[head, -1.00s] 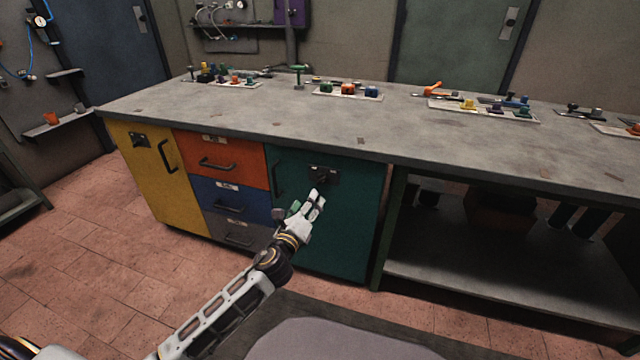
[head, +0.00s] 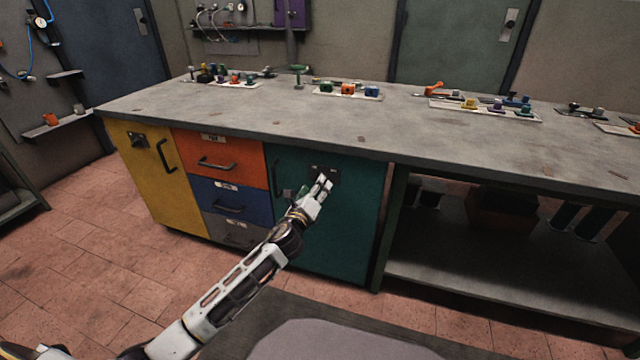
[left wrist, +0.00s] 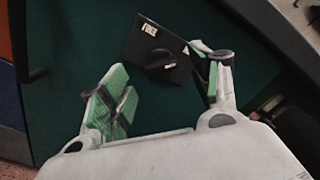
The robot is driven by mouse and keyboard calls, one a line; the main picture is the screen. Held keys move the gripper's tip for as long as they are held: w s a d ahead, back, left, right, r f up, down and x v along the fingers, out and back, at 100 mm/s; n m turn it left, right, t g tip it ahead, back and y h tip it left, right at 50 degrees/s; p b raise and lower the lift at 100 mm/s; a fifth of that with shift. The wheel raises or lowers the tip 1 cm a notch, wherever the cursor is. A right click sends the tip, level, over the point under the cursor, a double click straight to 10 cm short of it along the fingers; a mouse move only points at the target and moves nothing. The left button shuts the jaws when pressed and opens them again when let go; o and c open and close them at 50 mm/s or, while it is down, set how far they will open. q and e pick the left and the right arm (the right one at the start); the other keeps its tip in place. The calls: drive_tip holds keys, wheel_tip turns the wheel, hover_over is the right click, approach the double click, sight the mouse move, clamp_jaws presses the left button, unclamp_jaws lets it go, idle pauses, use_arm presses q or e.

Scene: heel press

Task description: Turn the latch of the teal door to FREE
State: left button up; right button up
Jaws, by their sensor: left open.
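The teal door (head: 355,225) is closed at the front of the workbench. Its latch (left wrist: 157,62) is a black knob on a dark plate with a white FREE label (left wrist: 150,30), seen in the left wrist view. In the head view the latch plate (head: 333,176) is partly hidden behind my left gripper (head: 322,184). In the left wrist view my left gripper (left wrist: 165,88) is open, its green-padded fingers on either side of the knob's lower area. I cannot tell whether either finger touches it. My right gripper is not in view.
Left of the teal door are red, blue and grey drawers (head: 222,160) and a yellow door (head: 160,185) with its own latch. The teal door's handle (head: 276,178) stands out at its left edge. An open shelf (head: 480,270) lies to the right.

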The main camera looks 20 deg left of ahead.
use_arm(q)
drive_tip(key=shift+w+b, duration=0.65)
drive_tip(key=shift+w, duration=1.6)
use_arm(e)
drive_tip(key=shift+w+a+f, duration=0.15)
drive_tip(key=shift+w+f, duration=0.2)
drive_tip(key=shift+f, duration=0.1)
use_arm(q)
drive_tip(key=shift+d, duration=0.1)
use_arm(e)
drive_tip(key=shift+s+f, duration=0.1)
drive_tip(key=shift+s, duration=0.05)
use_arm(q)
drive_tip(key=shift+c, duration=0.7)
drive_tip(key=c, duration=0.9)
